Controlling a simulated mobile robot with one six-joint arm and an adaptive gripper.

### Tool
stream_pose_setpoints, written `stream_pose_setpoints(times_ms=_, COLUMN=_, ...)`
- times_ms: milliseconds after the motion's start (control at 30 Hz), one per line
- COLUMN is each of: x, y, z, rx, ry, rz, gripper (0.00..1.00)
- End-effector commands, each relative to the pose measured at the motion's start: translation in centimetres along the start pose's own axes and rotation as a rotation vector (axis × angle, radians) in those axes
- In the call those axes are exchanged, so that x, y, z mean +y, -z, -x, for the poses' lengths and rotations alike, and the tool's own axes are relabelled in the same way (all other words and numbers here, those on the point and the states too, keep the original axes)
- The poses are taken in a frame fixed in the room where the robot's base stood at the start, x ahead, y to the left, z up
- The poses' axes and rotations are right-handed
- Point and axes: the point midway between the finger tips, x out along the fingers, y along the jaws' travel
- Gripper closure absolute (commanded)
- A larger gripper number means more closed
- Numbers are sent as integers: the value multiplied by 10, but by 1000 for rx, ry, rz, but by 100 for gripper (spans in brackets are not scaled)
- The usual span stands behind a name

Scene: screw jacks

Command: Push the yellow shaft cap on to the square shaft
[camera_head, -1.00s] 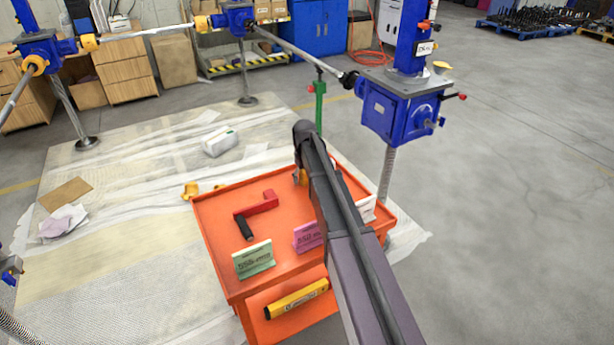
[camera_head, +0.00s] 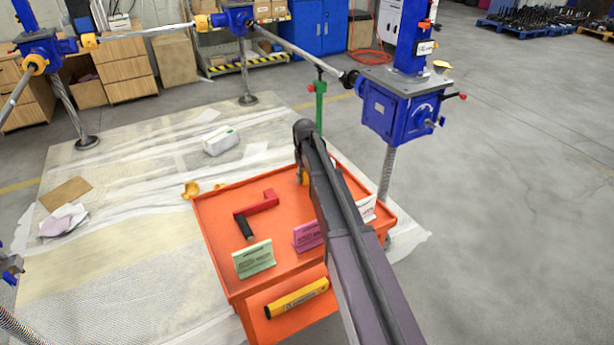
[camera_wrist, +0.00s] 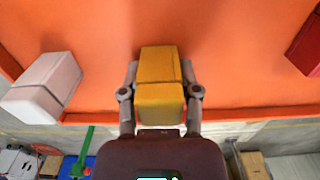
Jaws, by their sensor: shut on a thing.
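The yellow shaft cap (camera_wrist: 160,68) is between the two fingers of my gripper (camera_wrist: 160,93) in the wrist view, and the gripper is shut on it. A small yellow part of it (camera_head: 305,177) shows beside my arm in the head view, over the far end of the orange cart. Whether it rests on the cart top or hangs just above it is unclear. The blue screw jack (camera_head: 398,108) stands right of and beyond the cart. A short shaft stub (camera_head: 433,124) sticks out of its right side; its square form is too small to make out.
The orange cart (camera_head: 215,235) carries a red crank handle (camera_head: 258,205), a green card (camera_head: 254,259), a pink card (camera_head: 307,236) and a white block (camera_wrist: 40,92). A green stand (camera_head: 319,105) is behind the cart.

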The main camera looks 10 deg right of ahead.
Motion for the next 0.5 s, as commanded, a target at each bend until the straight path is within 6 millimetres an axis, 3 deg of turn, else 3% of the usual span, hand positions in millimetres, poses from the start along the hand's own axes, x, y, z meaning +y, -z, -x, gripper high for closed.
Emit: stream_pose_setpoints(times_ms=500, x=0, y=0, z=39, rx=0, ry=0, rz=0, gripper=100)
